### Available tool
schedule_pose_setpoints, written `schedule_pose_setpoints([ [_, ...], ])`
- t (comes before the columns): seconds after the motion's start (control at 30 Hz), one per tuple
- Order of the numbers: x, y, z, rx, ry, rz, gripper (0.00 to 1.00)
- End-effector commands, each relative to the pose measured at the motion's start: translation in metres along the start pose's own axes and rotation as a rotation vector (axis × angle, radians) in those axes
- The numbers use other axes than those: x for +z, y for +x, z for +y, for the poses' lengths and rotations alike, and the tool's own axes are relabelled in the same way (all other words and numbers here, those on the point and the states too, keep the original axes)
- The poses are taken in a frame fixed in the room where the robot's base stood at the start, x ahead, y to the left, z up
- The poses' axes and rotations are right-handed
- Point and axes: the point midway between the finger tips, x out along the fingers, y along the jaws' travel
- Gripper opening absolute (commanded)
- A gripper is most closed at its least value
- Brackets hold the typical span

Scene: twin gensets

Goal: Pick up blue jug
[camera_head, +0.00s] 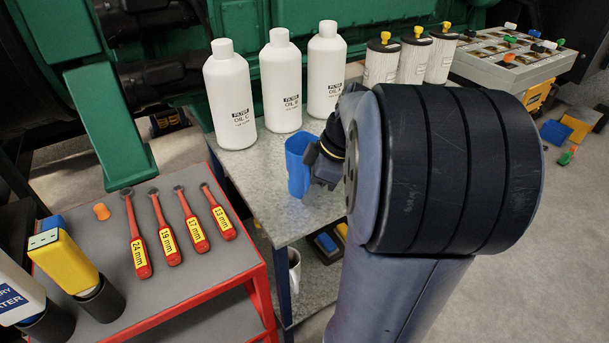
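My large dark arm joint covers much of the bench to the right.
White bottles (230,98) stand behind the jug, with yellow-capped filters (414,58) further right. A red cart (200,275) with several red-handled wrenches is at left. A white mug (294,270) sits below the bench top. A grey parts tray (510,55) is at back right.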

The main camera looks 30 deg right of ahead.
Motion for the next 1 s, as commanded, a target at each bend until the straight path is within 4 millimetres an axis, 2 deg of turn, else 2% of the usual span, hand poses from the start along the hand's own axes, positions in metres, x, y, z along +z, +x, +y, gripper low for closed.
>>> schedule_pose_setpoints([
  [0.27, -0.0001, 0.0038, 0.0, 0.0, 0.0, 0.0, 0.39],
  [0.73, -0.0001, 0.0035, 0.0, 0.001, 0.0, 0.0, 0.01],
  [1.0, -0.0001, 0.0035, 0.0, 0.001, 0.0, 0.0, 0.0],
])
